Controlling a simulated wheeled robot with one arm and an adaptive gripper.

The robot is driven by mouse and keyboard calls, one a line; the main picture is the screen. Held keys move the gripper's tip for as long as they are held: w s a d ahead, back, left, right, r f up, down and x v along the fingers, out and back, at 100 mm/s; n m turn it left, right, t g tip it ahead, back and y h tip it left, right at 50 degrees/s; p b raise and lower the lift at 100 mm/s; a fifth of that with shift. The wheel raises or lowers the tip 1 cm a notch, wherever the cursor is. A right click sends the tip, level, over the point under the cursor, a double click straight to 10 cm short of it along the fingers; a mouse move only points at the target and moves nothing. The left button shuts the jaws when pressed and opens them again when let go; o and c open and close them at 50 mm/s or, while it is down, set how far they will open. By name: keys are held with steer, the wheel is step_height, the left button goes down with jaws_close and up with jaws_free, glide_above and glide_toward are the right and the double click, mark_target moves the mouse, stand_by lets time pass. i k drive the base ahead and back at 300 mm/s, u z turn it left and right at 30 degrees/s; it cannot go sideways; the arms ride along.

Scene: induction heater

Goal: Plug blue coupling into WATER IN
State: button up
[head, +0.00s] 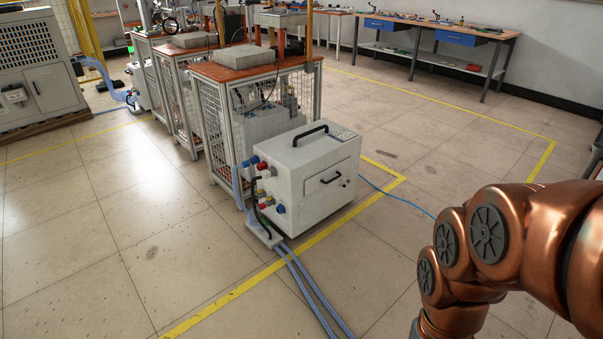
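A white heater cabinet (313,173) with black handles stands on the floor at the centre. Pale blue hoses (305,285) run from a low block (265,235) at the cabinet's foot toward the bottom edge. My copper arm fills the lower right; my gripper is out of view.
Caged workbenches (255,72) stand close behind the cabinet. A large grey machine (38,70) is at the far left and a long workbench (425,28) at the back right. Yellow lines (235,288) mark the tiled floor. The floor left of the cabinet is open; hoses cross in front.

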mark_target(244, 165)
steer(key=u, duration=0.05)
steer(key=i, duration=2.1)
steer(key=u, duration=1.35)
steer(key=i, duration=0.9)
steer(key=u, duration=1.3)
steer(key=i, duration=0.3)
steer(key=u, duration=0.3)
